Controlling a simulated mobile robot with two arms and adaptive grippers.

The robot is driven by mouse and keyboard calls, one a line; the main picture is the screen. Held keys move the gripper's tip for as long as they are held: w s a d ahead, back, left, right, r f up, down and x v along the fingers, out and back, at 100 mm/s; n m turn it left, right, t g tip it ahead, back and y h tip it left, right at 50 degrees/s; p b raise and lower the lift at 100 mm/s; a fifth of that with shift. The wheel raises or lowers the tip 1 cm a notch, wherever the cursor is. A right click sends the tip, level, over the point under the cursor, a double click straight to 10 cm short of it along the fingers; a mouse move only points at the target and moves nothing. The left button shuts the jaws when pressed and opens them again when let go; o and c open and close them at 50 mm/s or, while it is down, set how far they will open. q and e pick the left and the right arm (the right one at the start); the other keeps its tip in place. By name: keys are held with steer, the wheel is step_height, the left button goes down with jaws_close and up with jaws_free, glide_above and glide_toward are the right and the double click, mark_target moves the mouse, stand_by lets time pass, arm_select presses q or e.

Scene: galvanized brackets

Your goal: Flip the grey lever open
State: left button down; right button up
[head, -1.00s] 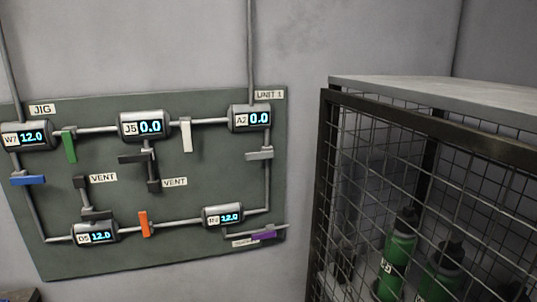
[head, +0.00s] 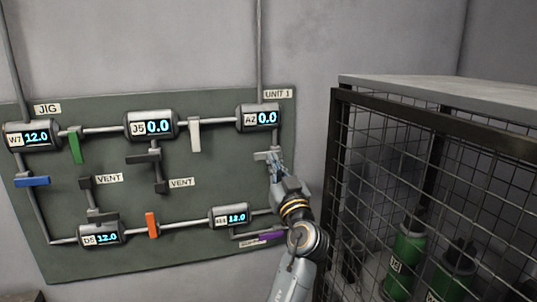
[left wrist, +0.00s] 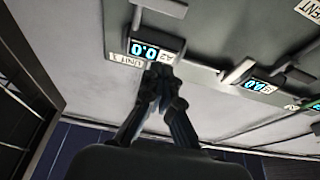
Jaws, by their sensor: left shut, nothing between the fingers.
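The grey lever (head: 263,156) sits on the vertical pipe below the A2 display (head: 259,117) at the right of the green panel. It lies roughly level, across the pipe. My left gripper (head: 275,160) is shut and empty, at the lever's right end, partly covering it; I cannot tell whether they touch. In the left wrist view the shut fingers (left wrist: 160,76) are in front of the A2 display, and the grey lever (left wrist: 164,7) is at the top edge. My right gripper is not in view.
Other levers share the panel: white (head: 195,136), green (head: 75,146), blue (head: 32,181), orange (head: 152,225), purple (head: 262,238) and dark ones. The purple one is close to my arm. A wire-mesh cage (head: 430,170) with green bottles stands to the right.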

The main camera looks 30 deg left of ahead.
arm_select(q)
steer(key=shift+w, duration=0.1)
step_height(320, 180, up, 4)
steer(key=p, duration=0.5)
glide_above(263, 154)
steer(key=s+d, duration=0.2)
steer(key=shift+a+f, duration=0.2)
steer(key=shift+w+a+f+p, duration=0.15)
steer(key=shift+f+p, duration=0.65)
steer(key=shift+f, duration=1.45)
